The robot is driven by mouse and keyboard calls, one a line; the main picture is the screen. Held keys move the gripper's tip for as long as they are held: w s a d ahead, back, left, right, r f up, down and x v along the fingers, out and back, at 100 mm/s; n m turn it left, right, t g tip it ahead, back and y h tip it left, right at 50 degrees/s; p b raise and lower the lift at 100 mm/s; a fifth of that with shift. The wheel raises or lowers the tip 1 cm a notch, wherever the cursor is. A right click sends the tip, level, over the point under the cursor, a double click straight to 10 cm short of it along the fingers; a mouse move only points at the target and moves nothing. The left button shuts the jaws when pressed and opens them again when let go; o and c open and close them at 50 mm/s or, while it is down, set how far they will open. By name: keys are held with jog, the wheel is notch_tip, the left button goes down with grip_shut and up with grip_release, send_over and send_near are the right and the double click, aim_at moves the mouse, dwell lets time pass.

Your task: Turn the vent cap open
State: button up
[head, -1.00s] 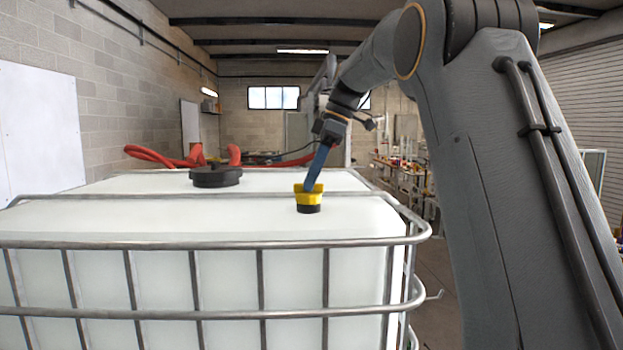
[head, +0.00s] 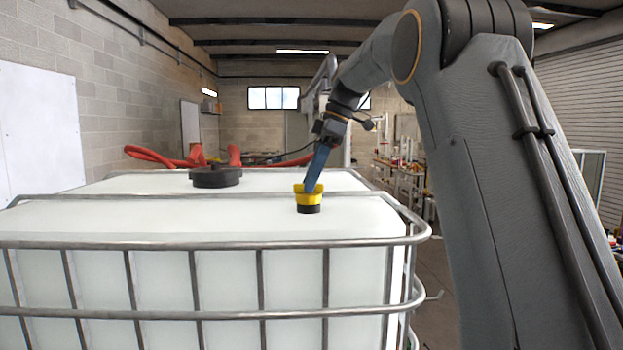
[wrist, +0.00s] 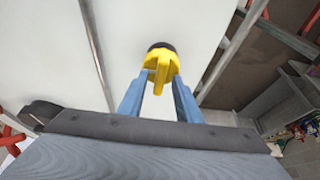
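The vent cap (head: 309,199) is yellow with a black base and stands upright on the white tank top near its right front corner. In the wrist view the cap (wrist: 160,67) shows a raised yellow bar pointing toward me, with the black base behind it. My gripper (wrist: 160,80) has two blue fingers, one on each side of the cap, their tips against its yellow edges. In the head view my gripper (head: 310,188) comes down on the cap from above, tilted. The exact contact of the tips is partly hidden.
A metal cage rail (head: 215,242) runs around the white tank (head: 150,220). A large black lid (head: 215,177) sits to the left of the cap, with red hoses (head: 160,158) behind it. The tank top between lid and cap is clear.

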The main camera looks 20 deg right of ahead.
jog(key=b+v, duration=0.2)
jog(key=v, duration=0.4)
jog(key=shift+d+r, duration=0.1)
jog(key=shift+r, duration=0.1)
jog(key=shift+d+r, duration=0.25)
jog(key=shift+r, duration=0.4)
